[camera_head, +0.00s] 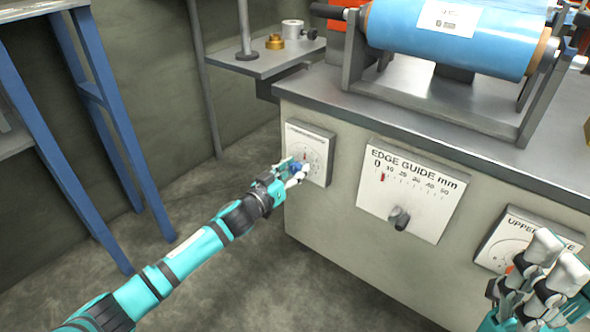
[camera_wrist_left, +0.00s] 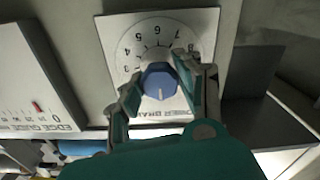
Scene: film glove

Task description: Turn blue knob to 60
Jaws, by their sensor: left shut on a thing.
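The blue knob (camera_head: 295,167) sits on a white dial plate (camera_head: 319,146) at the left end of the machine's front. In the left wrist view the knob (camera_wrist_left: 158,78) is in the middle of the plate (camera_wrist_left: 190,25), with a ring of digits around it and a pale line on its face. My left gripper (camera_head: 294,175) is shut on the knob, one finger on each side in the left wrist view (camera_wrist_left: 157,84). In the head view its fingers hide part of the knob. My right gripper (camera_head: 545,278) is at the lower right, away from the knob; its opening is unclear.
An edge guide plate (camera_head: 430,205) with a dark knob (camera_head: 398,218) lies right of the blue knob. Another dial plate (camera_head: 510,228) is partly behind my right gripper. A blue roll (camera_head: 450,35) rests above on the machine. A blue frame (camera_head: 92,90) stands left.

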